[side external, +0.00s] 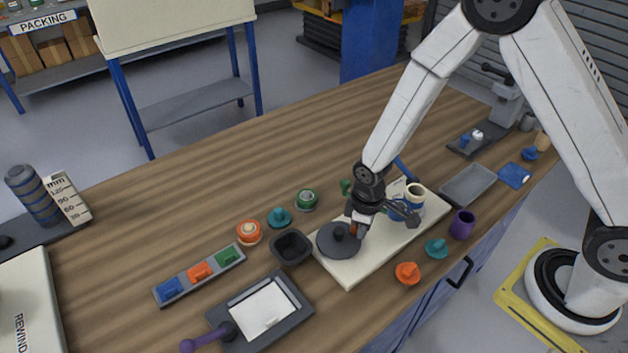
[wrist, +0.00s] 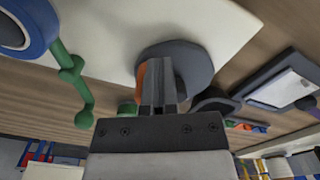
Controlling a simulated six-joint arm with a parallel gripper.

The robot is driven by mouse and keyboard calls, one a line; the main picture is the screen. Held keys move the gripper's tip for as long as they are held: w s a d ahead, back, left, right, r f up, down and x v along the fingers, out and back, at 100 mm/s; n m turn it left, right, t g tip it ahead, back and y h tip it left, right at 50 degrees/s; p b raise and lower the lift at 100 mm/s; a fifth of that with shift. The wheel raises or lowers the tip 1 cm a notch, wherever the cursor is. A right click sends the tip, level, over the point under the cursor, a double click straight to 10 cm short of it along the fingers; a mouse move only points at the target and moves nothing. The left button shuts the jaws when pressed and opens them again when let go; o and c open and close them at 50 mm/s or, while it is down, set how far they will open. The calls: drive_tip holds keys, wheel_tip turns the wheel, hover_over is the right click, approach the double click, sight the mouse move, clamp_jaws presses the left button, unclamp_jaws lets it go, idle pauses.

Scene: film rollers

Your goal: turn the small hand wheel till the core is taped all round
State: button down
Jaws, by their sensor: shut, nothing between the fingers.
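A dark grey disc with a raised knob, which looks like the small hand wheel (side external: 331,246), lies at the near left end of a cream board (side external: 374,255). The wheel also shows in the wrist view (wrist: 200,60). My gripper (side external: 354,228) is shut and empty, pointing down by the knob; whether it touches is hidden. An orange piece (wrist: 141,80) shows beside the fingers in the wrist view.
A green lever (wrist: 75,85) stands near the blue ring. A black cup (side external: 291,249), orange and teal knobs and a green ring crowd the board's left side. A grey tray (side external: 468,185) and purple cup (side external: 462,224) are on the right.

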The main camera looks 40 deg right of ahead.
drive_tip(key=shift+w+d, duration=0.25)
drive_tip(key=shift+w, duration=0.1)
idle(0.3)
drive_tip(key=shift+w+d, duration=0.4)
drive_tip(key=shift+w, duration=0.15)
idle(0.4)
drive_tip(key=shift+w, duration=0.6)
idle(1.4)
drive_tip(key=shift+s, duration=0.6)
drive_tip(key=shift+s, duration=0.1)
drive_tip(key=shift+r, duration=0.1)
